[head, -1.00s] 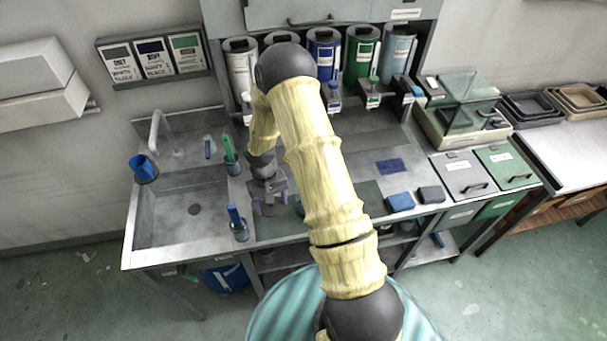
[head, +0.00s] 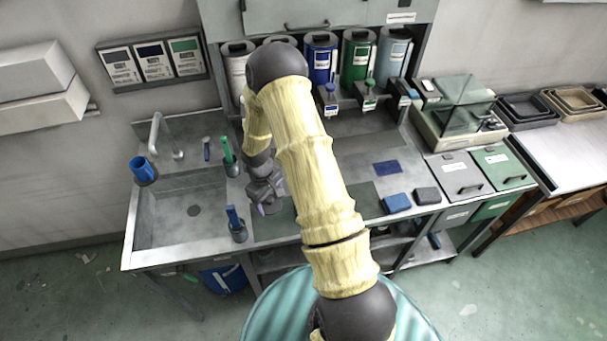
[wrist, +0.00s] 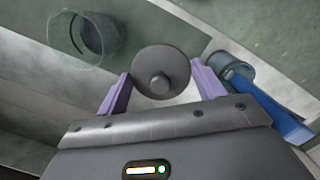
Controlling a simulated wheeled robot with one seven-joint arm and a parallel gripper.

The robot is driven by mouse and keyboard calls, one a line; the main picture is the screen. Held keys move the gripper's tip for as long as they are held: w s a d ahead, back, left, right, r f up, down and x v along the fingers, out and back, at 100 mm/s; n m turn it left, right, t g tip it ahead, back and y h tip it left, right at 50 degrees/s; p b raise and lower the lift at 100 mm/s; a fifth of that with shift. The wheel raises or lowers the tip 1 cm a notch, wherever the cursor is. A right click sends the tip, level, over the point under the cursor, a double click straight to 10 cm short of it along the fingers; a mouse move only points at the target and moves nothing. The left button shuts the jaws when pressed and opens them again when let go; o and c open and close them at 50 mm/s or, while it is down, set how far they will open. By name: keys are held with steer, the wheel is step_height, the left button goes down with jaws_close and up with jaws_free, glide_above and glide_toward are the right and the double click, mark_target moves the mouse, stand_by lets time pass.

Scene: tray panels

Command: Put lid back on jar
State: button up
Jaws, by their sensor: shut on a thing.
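The lid (wrist: 161,74) is a dark grey disc with a round knob, held between the purple fingers of my gripper (wrist: 160,84) in the wrist view. An open clear glass vessel, seemingly the jar (wrist: 82,40), stands at the upper left of that view, apart from the lid. In the head view my gripper (head: 264,203) is above the counter right of the sink. I cannot make out the jar or lid there; my arm covers part of that area.
A blue-handled tool (wrist: 268,108) stands in a grey cup (wrist: 233,72) close to the right finger in the wrist view. In the head view it stands by the sink (head: 190,225), with a green-handled tool (head: 228,150) behind. Several canisters (head: 320,58) line the back.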

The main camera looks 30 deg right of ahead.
steer(key=s+d+r+n+t+p, duration=0.2)
steer(key=d+r+n+p, duration=0.3)
steer(key=n, duration=1.5)
steer(key=d+r, duration=0.2)
steer(key=d, duration=0.3)
steer(key=shift+d+r+n+h, duration=0.3)
steer(key=shift+d+n, duration=0.05)
steer(key=shift+n, duration=0.05)
step_height(320, 180, down, 6)
steer(key=b, duration=0.6)
steer(key=shift+f, duration=0.2)
steer(key=shift+f+p, duration=0.15)
steer(key=shift+p, duration=0.15)
stand_by(1.1)
steer(key=o, duration=1.1)
steer(key=shift+c, duration=0.2)
